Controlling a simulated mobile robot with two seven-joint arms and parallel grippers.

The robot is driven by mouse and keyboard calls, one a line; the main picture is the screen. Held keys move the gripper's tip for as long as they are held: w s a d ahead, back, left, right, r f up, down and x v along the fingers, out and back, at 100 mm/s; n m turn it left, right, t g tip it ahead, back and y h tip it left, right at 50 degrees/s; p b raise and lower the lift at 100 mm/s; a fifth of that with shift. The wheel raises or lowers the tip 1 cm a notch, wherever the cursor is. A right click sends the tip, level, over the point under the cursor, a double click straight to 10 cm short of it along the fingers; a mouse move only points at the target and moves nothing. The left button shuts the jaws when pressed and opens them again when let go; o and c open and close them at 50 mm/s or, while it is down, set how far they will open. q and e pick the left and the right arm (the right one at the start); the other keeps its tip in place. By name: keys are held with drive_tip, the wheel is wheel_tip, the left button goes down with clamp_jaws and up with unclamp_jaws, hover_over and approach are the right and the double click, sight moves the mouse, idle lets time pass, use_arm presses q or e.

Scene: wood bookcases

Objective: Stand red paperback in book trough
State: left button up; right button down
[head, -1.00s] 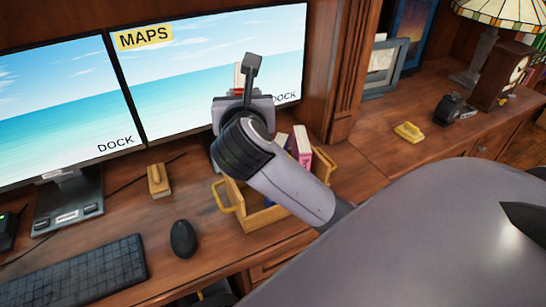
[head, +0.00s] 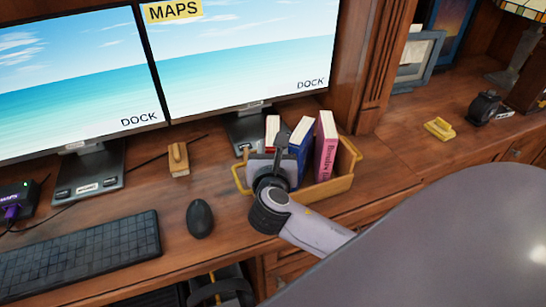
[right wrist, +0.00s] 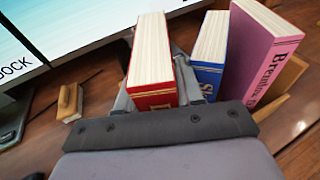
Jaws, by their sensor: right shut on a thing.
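The red paperback (head: 271,128) is upright, held in my right gripper (head: 278,155). It also shows in the right wrist view (right wrist: 153,62), spine toward me, pages up, between the grey fingers. The book trough (head: 332,190) is a light wood box with yellow handles on the desk. The paperback is at the trough's left part, left of a blue book (head: 301,142). The gripper hides its lower end, so I cannot tell whether it touches the trough floor. A pink book (head: 326,145) leans slightly at the right of the blue one. My left gripper is not in view.
Two monitors (head: 245,55) stand behind the trough. A small wooden block with a handle (head: 178,160), a mouse (head: 199,218) and a keyboard (head: 80,255) are to the left. A yellow object (head: 439,129) lies on the right side of the desk.

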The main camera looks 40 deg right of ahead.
drive_tip(key=shift+f, duration=1)
drive_tip(key=c, duration=1)
unclamp_jaws()
drive_tip(key=shift+f, duration=0.15)
drive_tip(key=v, duration=1.2)
